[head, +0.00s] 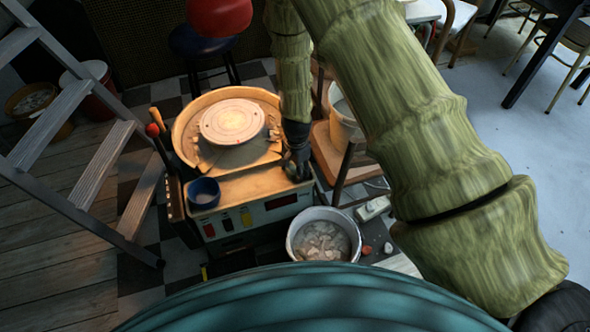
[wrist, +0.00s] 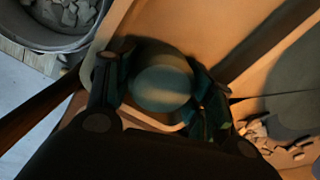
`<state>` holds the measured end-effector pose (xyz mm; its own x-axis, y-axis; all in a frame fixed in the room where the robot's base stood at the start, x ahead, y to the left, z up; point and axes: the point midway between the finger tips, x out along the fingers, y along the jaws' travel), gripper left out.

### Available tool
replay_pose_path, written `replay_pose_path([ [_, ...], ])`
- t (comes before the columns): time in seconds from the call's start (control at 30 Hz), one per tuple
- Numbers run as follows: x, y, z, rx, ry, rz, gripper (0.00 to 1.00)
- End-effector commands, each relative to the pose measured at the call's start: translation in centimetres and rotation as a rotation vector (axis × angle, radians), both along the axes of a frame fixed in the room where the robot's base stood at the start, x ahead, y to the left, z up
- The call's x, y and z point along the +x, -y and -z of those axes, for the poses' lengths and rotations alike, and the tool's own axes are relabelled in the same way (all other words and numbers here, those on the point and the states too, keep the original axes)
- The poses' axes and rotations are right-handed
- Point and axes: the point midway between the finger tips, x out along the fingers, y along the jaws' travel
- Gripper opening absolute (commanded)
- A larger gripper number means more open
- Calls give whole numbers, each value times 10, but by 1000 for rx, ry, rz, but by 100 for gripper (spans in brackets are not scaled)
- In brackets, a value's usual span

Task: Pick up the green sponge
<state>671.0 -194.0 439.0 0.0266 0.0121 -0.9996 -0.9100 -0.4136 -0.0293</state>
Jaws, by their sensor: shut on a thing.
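The green sponge (wrist: 162,90) shows in the wrist view as a rounded, dull grey-green thing between the two dark fingers. My gripper (head: 297,167) is shut on it, with one finger at each side. In the head view the gripper points down at the right front corner of the pottery wheel's wooden top (head: 250,184). The sponge cannot be made out there, hidden by the gripper. Whether it touches the wooden top or is just above it, I cannot tell.
The round wheel head (head: 232,121) lies left of my gripper. A blue cup (head: 203,193) stands on the wheel's front left corner. A bucket of clay scraps (head: 323,240) is below in front. A wooden stool or chair (head: 341,165) stands close on the right.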

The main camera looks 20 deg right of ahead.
Motion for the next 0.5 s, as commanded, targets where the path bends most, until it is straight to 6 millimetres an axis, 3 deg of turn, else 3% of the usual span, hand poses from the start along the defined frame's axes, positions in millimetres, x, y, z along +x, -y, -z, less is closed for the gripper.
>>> replay_pose_path([
  [0.17,0,0,-5,0,0,0,34],
  [0.4,1,0,-37,-1,1,-2,34],
  [0.5,-18,-4,-37,2,-3,1,34],
])
